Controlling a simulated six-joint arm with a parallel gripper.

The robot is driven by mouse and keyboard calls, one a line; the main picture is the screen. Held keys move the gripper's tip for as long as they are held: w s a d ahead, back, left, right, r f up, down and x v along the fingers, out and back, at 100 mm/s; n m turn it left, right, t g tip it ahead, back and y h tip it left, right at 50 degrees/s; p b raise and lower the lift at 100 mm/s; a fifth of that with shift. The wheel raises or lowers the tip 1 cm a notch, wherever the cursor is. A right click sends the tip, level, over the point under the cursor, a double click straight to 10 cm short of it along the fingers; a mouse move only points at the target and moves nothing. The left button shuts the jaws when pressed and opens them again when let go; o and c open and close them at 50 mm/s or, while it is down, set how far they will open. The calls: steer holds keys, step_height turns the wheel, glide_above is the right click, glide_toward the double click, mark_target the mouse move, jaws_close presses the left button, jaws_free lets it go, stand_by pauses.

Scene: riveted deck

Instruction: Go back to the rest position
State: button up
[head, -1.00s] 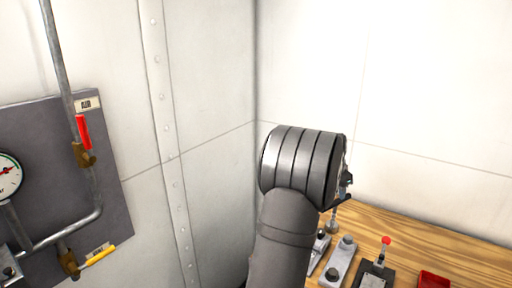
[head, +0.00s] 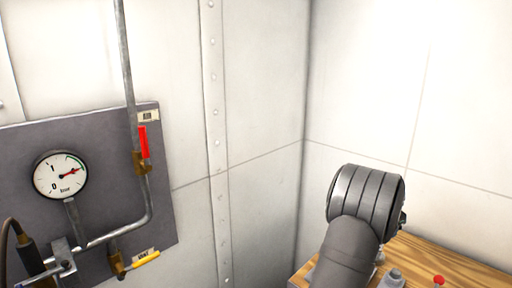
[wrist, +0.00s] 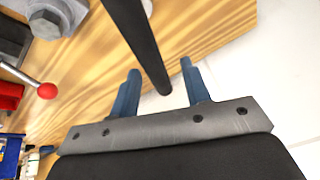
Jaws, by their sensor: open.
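My gripper (wrist: 160,85) shows in the wrist view with its two blue fingers apart. Nothing is held between the fingers. A dark rod crosses the view just beyond them; I cannot tell what it belongs to. Below the fingers are the wooden bench top (wrist: 225,25) and a pale surface. In the head view my arm rises at the lower right in front of the bench (head: 440,262), and my gripper itself is hidden behind the arm's thick grey ribbed joint.
A grey wall panel at the left carries a pressure gauge (head: 60,175), a red-handled valve (head: 143,143) and a yellow-handled valve (head: 145,259). A red-knobbed lever (head: 438,281) stands on the bench and also shows in the wrist view (wrist: 47,91). The wall above the bench is bare.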

steer(key=shift+f, duration=0.1)
steer(key=shift+f, duration=0.35)
step_height(320, 180, down, 3)
steer(key=shift+r, duration=0.15)
steer(key=v, duration=1.2)
steer(key=x, duration=1.2)
step_height(320, 180, up, 4)
steer(key=shift+r, duration=0.1)
steer(key=s+d+r, duration=0.5)
steer(key=s+r, duration=0.2)
steer(key=s, duration=0.4)
steer(key=s+a+f+n+y, duration=0.2)
steer(key=s+a+n, duration=0.3)
steer(key=a, duration=0.3)
steer(key=s+a+f+n+t+y, duration=0.1)
steer(key=s+a+f+n+y, duration=0.1)
steer(key=s+a+n, duration=0.3)
steer(key=shift+a+n+y, duration=0.5)
steer(key=shift+a+n, duration=0.95)
steer(key=shift+n, duration=0.05)
